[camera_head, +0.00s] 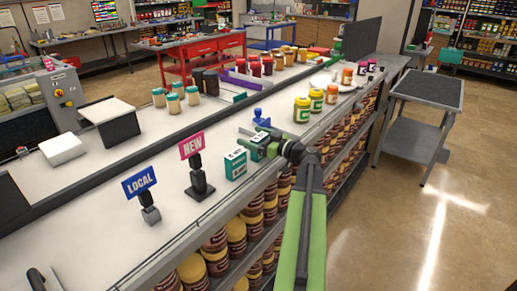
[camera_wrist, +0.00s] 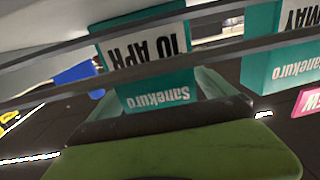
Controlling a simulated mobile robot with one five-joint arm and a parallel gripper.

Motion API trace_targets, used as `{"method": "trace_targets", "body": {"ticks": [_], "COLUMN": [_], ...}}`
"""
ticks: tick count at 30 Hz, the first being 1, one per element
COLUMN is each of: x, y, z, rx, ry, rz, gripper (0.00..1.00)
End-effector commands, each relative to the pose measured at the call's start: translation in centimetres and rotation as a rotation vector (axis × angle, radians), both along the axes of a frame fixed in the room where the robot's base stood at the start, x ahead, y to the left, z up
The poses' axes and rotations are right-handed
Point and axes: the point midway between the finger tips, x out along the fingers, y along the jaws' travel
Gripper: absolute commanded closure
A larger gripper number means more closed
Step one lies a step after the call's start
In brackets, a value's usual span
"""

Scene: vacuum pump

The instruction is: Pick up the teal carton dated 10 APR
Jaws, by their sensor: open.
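The teal carton dated 10 APR (camera_wrist: 150,55) fills the upper middle of the wrist view, its lettering upside down, with two grey bars crossing in front of it. In the head view it is the teal carton (camera_head: 257,148) farther from the pink sign, partly covered by my gripper (camera_head: 265,141). My gripper is open around or right beside this carton; I cannot tell whether it touches. A second teal carton (camera_head: 236,164) stands close by, nearer the pink sign; in the wrist view it reads MAY (camera_wrist: 285,50) at the right.
A pink NEW sign (camera_head: 192,144) and a blue LOCAL sign (camera_head: 139,181) stand left of the cartons on the white counter (camera_head: 95,230). A blue object (camera_head: 261,118) is just behind my gripper. Shelves of jars are below the counter edge.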

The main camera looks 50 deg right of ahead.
Motion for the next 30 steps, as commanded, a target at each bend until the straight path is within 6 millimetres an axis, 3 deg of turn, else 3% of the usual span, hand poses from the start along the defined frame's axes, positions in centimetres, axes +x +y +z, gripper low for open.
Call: {"method": "trace_targets", "body": {"ticks": [2,15,23,30], "x": [0.0,-0.1,-0.1,-0.1], "y": [0.0,0.0,-0.1,-0.1], "z": [0.0,0.0,0.2,2.7], "rx": [0.0,0.0,0.0,0.0], "ry": [0.0,0.0,0.0,0.0], "rz": [0.0,-0.001,-0.001,-0.001], "gripper": [0.14,0.72,0.72,0.72]}}
